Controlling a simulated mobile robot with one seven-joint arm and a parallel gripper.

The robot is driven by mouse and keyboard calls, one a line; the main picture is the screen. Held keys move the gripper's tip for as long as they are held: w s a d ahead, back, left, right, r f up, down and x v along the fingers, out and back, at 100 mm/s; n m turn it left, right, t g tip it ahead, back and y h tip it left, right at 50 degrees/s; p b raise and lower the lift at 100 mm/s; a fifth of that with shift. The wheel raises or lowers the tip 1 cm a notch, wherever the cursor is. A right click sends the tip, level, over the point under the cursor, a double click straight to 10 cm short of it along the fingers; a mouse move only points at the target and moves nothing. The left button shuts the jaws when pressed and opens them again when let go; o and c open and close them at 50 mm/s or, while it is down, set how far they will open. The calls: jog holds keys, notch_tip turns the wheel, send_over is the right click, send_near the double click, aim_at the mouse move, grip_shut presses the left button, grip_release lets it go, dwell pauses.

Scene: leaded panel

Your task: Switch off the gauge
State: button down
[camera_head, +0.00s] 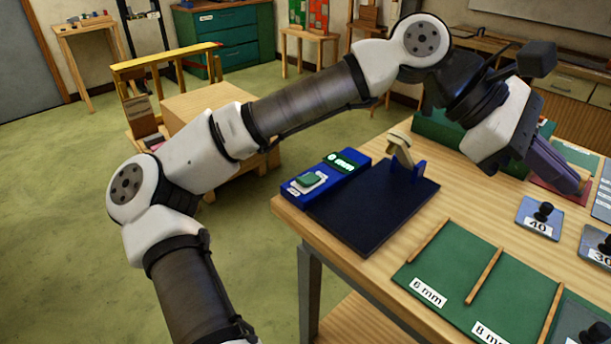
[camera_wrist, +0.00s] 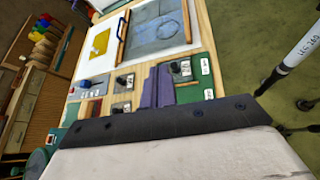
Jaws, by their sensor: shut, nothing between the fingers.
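The gauge is a blue unit (camera_head: 325,175) at the near left corner of the wooden table in the head view. It has a small display (camera_head: 342,162) with green-lit digits, too small to read surely, and a green button (camera_head: 309,180) in a pale frame. A dark blue plate (camera_head: 375,208) lies beside it, with a cream arm (camera_head: 400,148) on a blue bracket. My gripper (camera_head: 578,184) is shut and empty, over the right side of the table, well apart from the gauge. In the wrist view its purple fingers (camera_wrist: 158,86) are together. The gauge is not seen there.
Green mats with wooden dividers and a "6 mm" label (camera_head: 428,291) lie in front. Blocks with black knobs, one marked 40 (camera_head: 540,218), stand at the right. In the wrist view a framed panel (camera_wrist: 157,30) lies beyond the fingers.

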jog(key=w+a+r+n+t+h, duration=0.2)
jog(key=w+a+r+n+h, duration=0.2)
jog(key=r+n+h, duration=0.3)
jog(key=w+a+r+n+t+h, duration=0.25)
jog(key=w+r+n+h, duration=0.2)
jog(key=r, duration=0.55)
jog(key=w+a+n+t+y+b, duration=0.1)
jog(key=w+a+n+t+y, duration=0.1)
jog(key=w+a+n+t, duration=0.6)
jog(key=w+a+n+t+y, duration=0.1)
jog(key=w+a+n+t, duration=0.2)
jog(key=a+n+t, duration=0.7)
jog(key=w+a+f+n+t+y, duration=0.1)
jog(key=w+a+f+n+y, duration=0.2)
jog(key=a+f+n+y, duration=0.5)
jog(key=w+a+f+n+t+y, duration=0.15)
jog(key=f+n+y, duration=0.3)
jog(key=n, duration=0.85)
jog(key=s+a+f+n+g, duration=0.1)
jog(key=s+f+g, duration=0.3)
jog(key=f, duration=0.4)
jog(key=s+a+f+n+g+h+b, duration=0.1)
jog(key=s+f+g, duration=0.3)
jog(key=f, duration=0.4)
jog(key=shift+s+a+f+n+g, duration=0.2)
jog(key=shift+a+n+g, duration=0.1)
jog(key=shift+n+g, duration=0.45)
